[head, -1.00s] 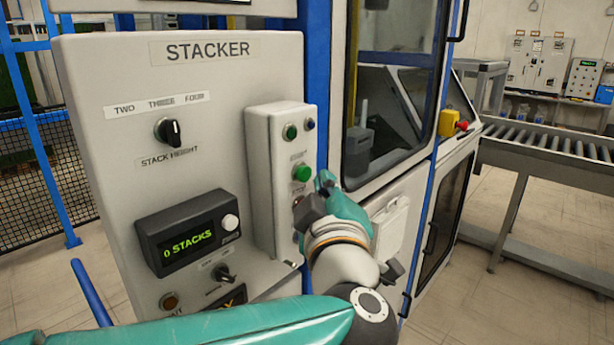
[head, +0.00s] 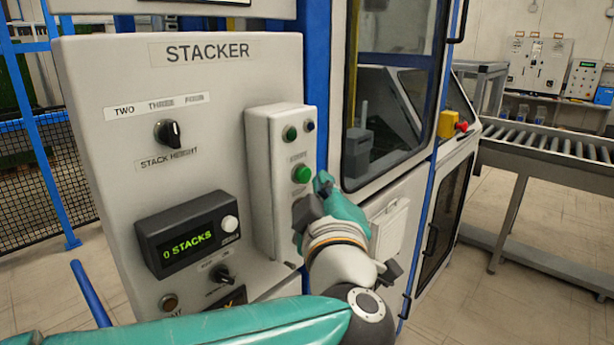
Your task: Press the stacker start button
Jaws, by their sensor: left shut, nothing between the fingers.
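The stacker panel (head: 90,75) is a white board labelled STACKER. A narrow white button box (head: 262,200) stands out from its right side. A large green button (head: 301,174) sits midway up the box, under a small blurred label. My left gripper (head: 318,188) is shut and empty, just right of and below the green button. I cannot tell whether it touches the button. The gripper hides the lower part of the box. My right gripper is not in view.
The display (head: 187,247) reads 0 STACKS. A selector knob (head: 168,132) is above it. A glazed cabinet door (head: 395,90) stands right of the panel, with a roller conveyor (head: 550,145) beyond.

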